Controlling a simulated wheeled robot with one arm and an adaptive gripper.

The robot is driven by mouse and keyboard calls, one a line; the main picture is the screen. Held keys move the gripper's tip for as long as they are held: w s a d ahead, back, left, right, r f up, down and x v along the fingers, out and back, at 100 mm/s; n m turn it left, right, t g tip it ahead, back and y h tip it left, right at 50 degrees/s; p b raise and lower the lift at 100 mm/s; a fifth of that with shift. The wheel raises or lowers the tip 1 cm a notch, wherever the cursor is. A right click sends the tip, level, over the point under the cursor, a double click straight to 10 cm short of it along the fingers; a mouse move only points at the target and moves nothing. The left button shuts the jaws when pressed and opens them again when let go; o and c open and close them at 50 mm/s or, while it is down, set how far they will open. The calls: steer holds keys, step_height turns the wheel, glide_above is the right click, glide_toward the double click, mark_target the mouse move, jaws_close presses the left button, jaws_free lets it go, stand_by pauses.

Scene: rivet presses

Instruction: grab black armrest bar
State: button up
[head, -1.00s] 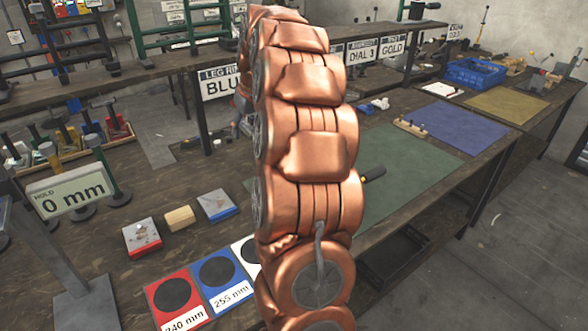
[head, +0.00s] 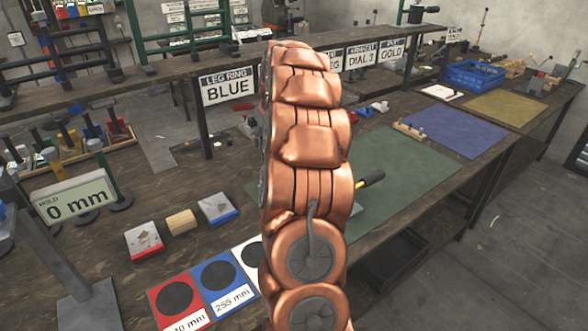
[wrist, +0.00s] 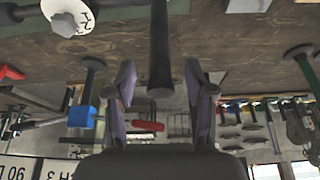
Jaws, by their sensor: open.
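In the wrist view, a black bar (wrist: 160,40), which looks like the armrest bar, runs from the top edge down to a rounded end. My gripper (wrist: 159,75) is open, with one finger on each side of the bar's end. Gaps show between the bar and both fingers, and the bar is not gripped. How deep the bar's end lies between the fingers is hard to tell. In the head view my copper-coloured arm fills the middle and hides my gripper and the bar.
A wooden bench carries a "0 mm" display (head: 73,198), small red, tan and blue blocks, and red and blue marked pads (head: 218,276). A green mat (head: 400,165), a blue mat (head: 455,130) and a blue crate (head: 473,75) lie to the right. In the wrist view, several posts stand around my gripper.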

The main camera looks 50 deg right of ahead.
steer(key=shift+x, duration=0.95)
steer(key=shift+c, duration=0.3)
jaws_close()
